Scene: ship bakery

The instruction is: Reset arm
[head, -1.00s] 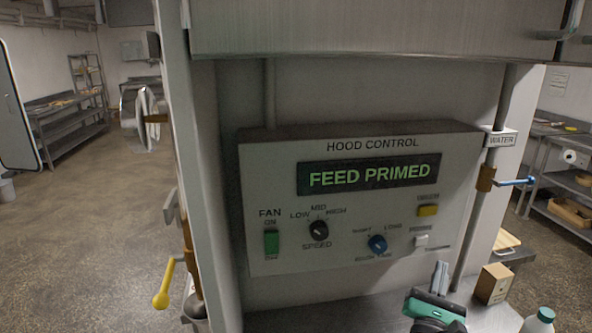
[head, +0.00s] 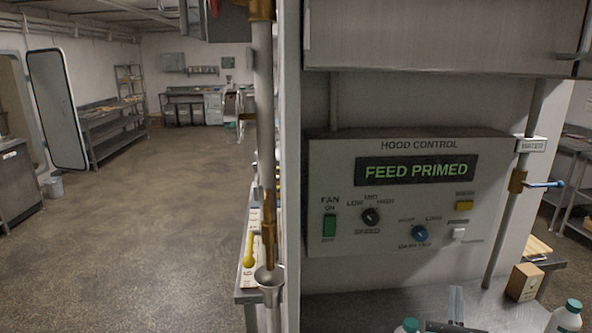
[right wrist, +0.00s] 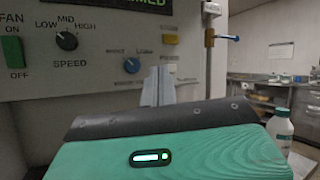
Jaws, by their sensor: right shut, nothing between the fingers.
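My right gripper (head: 455,304) shows at the bottom of the head view, in front of the hood control panel (head: 335,170). Its fingers are together and hold nothing. In the right wrist view, the gripper's grey fingers (right wrist: 158,86) point up toward the lower part of the panel, above its green and black body. I cannot tell whether the fingertips touch the panel. The panel's display (head: 416,169) reads FEED PRIMED. My left gripper is in neither view.
A brown box (head: 523,282) and a bottle with a green cap (head: 566,317) stand on the counter at the right. A vertical pipe with a blue-handled valve (head: 545,184) runs beside the panel. A metal funnel (head: 269,280) hangs at the left. Open floor lies further left.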

